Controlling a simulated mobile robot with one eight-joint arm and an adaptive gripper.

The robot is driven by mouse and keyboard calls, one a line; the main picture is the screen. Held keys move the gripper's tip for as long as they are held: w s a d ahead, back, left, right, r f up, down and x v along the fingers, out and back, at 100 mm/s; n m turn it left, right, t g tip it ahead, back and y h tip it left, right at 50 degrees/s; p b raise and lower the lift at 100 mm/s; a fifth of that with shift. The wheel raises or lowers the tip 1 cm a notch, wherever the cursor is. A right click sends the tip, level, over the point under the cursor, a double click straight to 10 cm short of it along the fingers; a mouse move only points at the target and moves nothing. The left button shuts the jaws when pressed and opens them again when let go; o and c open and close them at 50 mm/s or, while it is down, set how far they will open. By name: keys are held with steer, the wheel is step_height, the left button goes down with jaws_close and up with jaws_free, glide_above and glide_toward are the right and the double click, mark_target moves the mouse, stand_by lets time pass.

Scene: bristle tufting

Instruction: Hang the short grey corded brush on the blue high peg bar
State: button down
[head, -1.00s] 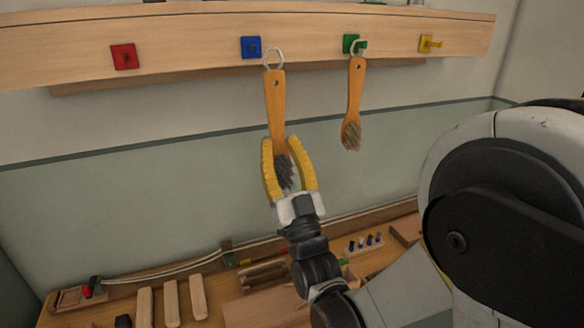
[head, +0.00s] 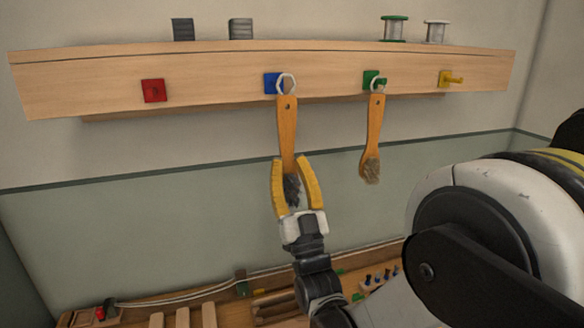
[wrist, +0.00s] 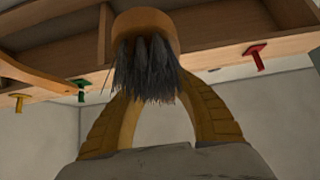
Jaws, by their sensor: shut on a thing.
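The grey-bristled brush (head: 287,135) has a wooden handle pointing up and a pale cord loop at its top. My gripper (head: 296,168) is shut on it near the bristle end, from below. The cord loop (head: 286,84) overlaps the blue peg (head: 273,82) in the head view; I cannot tell whether it is around the peg or in front of it. In the wrist view the dark grey bristles (wrist: 145,68) hang between the yellow fingers, and the blue peg is not visible there.
Another corded brush (head: 372,145) hangs from the green peg (head: 370,78) to the right. A red peg (head: 153,90) and a yellow peg (head: 449,78) are bare on the wooden rail (head: 215,84). Spools stand on top. A workbench with wooden pieces lies below.

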steer(key=shift+w+a+f+p, duration=0.1)
steer(key=shift+w+a, duration=0.15)
steer(key=shift+w, duration=0.55)
steer(key=shift+w+a+f+p, duration=0.1)
steer(key=shift+w+a, duration=0.1)
steer(key=shift+w, duration=0.65)
steer(key=shift+w+a+f+p, duration=0.1)
steer(key=shift+w+a, duration=0.15)
steer(key=shift+w, duration=0.55)
steer(key=shift+w+a+f+b, duration=0.15)
steer(key=shift+w+f+b, duration=0.1)
steer(key=shift+w+b, duration=0.2)
steer(key=c, duration=1.1)
jaws_free()
steer(key=shift+o, duration=0.2)
steer(key=shift+b+v, duration=2.7)
steer(key=shift+v, duration=0.85)
